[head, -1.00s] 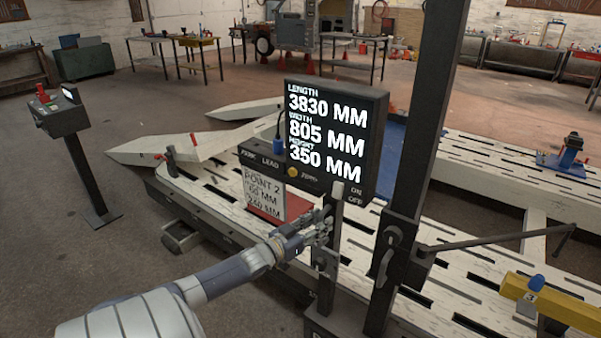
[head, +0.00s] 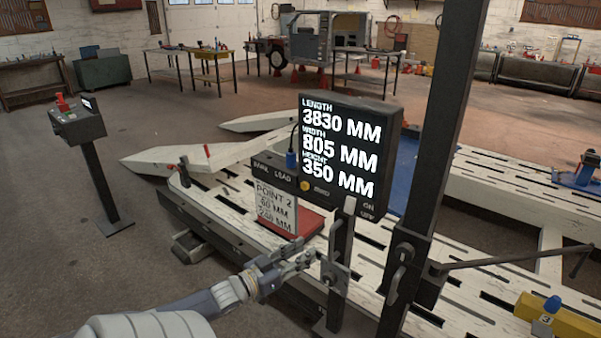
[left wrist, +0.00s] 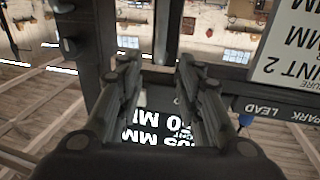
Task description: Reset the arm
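A dark display box (head: 349,150) on a post shows length, width and height readings in white. Its control strip carries a yellow knob (head: 305,186), a blue knob (head: 291,160) and a pale lever (head: 349,205) near ON/OFF. A dark metal arm (head: 515,248) reaches right from a tall dark post (head: 428,130). My left gripper (head: 306,250) is below the control strip, beside the box's post, and looks empty. In the left wrist view its two fingers (left wrist: 157,62) are apart, with the upside-down display text (left wrist: 158,136) beyond. My right gripper is not in view.
A "Point 2" placard (head: 273,207) stands on a red block (head: 305,224) close to my left gripper. A slotted white bench (head: 225,207) spreads behind. A yellow beam (head: 575,320) is at lower right and a console (head: 78,122) at left. The floor at left is open.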

